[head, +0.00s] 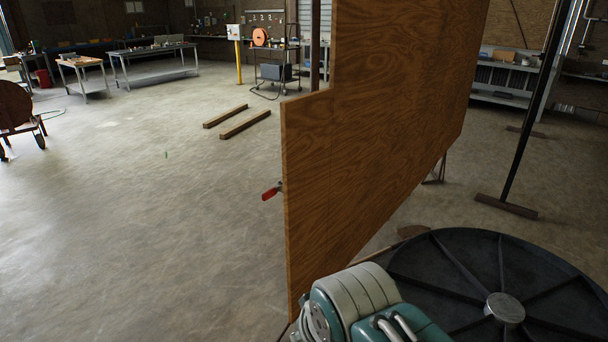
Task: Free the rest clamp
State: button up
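A small clamp with a red handle (270,193) shows at the left edge of a large upright plywood panel (345,150). The handle sticks out to the left of the panel, tilted slightly down. Its metal part meets the panel edge and is mostly hidden behind it. I cannot tell whether the clamp is tight or what it grips. My gripper is not in the head view.
A black spoked reel (450,262) with a metal hub lies at the lower right. A dark post on a flat foot (505,206) stands behind it. Two timbers (245,124) lie on the floor. Workbenches (155,60) stand farther back. The floor at left is open.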

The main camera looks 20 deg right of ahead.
aim_at(267, 195)
jog(key=i+j+z, duration=0.9)
jog(key=j+z, duration=0.2)
jog(key=j, duration=0.2)
jog(key=i+j, duration=0.1)
jog(key=i, duration=0.3)
